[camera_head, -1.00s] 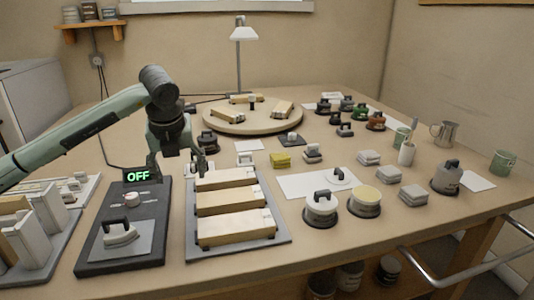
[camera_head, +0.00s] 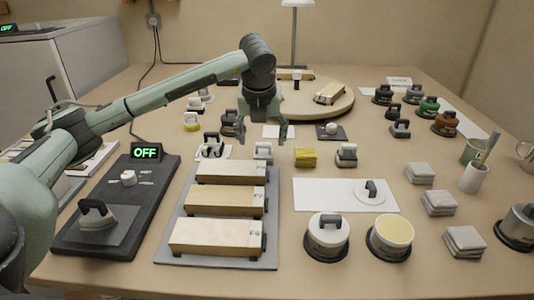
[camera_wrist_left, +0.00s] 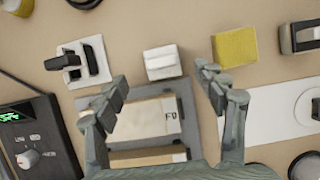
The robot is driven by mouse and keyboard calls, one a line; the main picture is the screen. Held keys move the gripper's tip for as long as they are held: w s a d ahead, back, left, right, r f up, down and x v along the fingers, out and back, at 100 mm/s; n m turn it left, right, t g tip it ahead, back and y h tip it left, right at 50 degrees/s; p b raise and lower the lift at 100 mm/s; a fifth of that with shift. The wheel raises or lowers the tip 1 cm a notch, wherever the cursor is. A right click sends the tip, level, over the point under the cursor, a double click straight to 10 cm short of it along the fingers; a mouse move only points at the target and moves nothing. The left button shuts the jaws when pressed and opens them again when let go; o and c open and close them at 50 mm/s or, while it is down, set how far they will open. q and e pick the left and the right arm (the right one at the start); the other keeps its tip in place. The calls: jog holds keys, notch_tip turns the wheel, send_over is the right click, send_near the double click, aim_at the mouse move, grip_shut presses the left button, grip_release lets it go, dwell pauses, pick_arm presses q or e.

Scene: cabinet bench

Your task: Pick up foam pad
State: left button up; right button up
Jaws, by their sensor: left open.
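A small yellow foam-like block (camera_head: 305,157) lies on the bench just right of the middle; it looks like the foam pad. It also shows in the left wrist view (camera_wrist_left: 234,48), beyond and right of my right-hand finger. My left gripper (camera_head: 263,132) is open and empty above the bench, up and left of the yellow block. In the left wrist view its spread fingers (camera_wrist_left: 163,80) point toward a small white block (camera_wrist_left: 163,62), which stands behind the wooden-block tray in the head view (camera_head: 263,151). My right gripper is not in view.
A grey tray (camera_head: 173,262) with three wooden blocks lies in front. A black OFF-display unit (camera_head: 147,152) stands left. A dark-handled block (camera_head: 347,155) sits close right of the yellow one. A white sheet (camera_head: 325,195) lies in front. A round turntable (camera_head: 340,107) stands behind.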

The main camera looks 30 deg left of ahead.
aim_at(263, 144)
pick_arm(q)
jog(key=x, duration=0.5)
jog(key=shift+w+f+p, duration=0.15)
jog(key=shift+w+p, duration=0.15)
jog(key=shift+p, duration=0.05)
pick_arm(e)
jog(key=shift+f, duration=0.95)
pick_arm(q)
jog(key=shift+c, duration=0.2)
jog(key=c, duration=1)
jog(key=shift+c, duration=0.2)
notch_tip(263, 144, up, 4)
jog(key=shift+r+b, duration=0.2)
jog(key=shift+b, duration=0.1)
jog(key=s+a+r+b, duration=0.1)
jog(key=s+a+r, duration=0.5)
jog(key=a, duration=0.3)
jog(key=shift+s+r, duration=0.35)
jog(key=shift+s, duration=0.35)
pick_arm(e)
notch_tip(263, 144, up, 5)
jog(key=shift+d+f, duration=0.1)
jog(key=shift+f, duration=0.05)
